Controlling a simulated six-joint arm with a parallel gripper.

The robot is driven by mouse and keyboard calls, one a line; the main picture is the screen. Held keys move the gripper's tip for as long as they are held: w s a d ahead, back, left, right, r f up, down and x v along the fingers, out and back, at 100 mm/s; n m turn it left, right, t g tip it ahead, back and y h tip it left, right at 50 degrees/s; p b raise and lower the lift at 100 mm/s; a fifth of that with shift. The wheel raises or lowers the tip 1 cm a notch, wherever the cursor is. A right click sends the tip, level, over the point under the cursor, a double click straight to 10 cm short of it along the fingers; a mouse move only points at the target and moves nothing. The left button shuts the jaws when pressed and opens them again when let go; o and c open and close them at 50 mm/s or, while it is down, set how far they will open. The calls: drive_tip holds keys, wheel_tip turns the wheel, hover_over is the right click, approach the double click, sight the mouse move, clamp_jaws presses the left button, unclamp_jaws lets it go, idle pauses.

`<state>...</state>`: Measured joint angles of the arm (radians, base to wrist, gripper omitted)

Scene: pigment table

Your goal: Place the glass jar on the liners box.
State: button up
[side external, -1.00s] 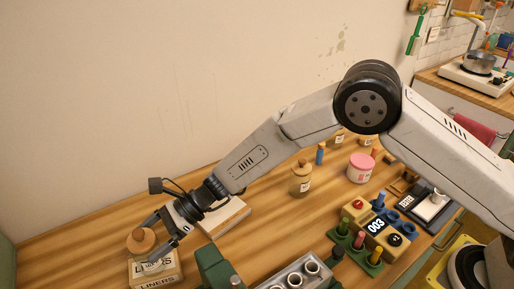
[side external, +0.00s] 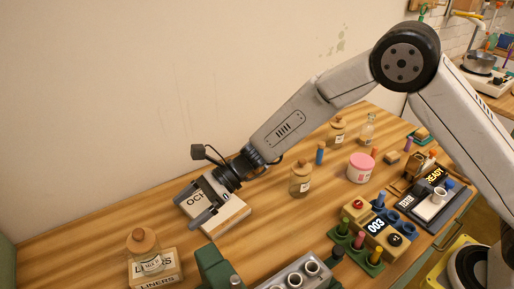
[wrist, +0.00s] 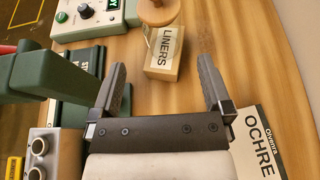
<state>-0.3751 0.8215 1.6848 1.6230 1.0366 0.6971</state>
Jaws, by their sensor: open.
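The glass jar (side external: 148,256) with a round cork lid stands upright on top of the liners box (side external: 173,271) at the front left of the table. In the wrist view the jar's cork lid (wrist: 158,12) shows at the top edge, above the liners box (wrist: 163,58). My gripper (side external: 192,208) is open and empty, behind and to the right of the jar and apart from it. In the side view it is over the ochre box. In the wrist view its two fingers (wrist: 162,82) are spread with nothing between them.
The ochre box (side external: 232,216) lies below my gripper and shows at right in the wrist view (wrist: 258,145). A green device (side external: 214,268) stands right of the liners box. Another corked jar (side external: 300,180) and a pink tub (side external: 361,168) stand farther back. Wood is clear at left.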

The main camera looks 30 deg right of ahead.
drive_tip(key=shift+d, duration=0.1)
idle(0.3)
drive_tip(key=s+d+n+t+h, duration=0.1)
drive_tip(key=s+d+n+h, duration=0.3)
drive_tip(key=d, duration=0.7)
drive_tip(key=s+d+n+h, duration=0.5)
drive_tip(key=s+d+n, duration=0.2)
drive_tip(key=d, duration=0.4)
drive_tip(key=s+d+n+t+h, duration=0.1)
drive_tip(key=s+d+n+h, duration=0.3)
drive_tip(key=d+n, duration=0.3)
drive_tip(key=s+d, duration=0.1)
drive_tip(key=d, duration=0.3)
drive_tip(key=shift+s+d+r+t, duration=0.2)
drive_tip(key=shift+d+r+t, duration=0.1)
drive_tip(key=shift+d, duration=0.1)
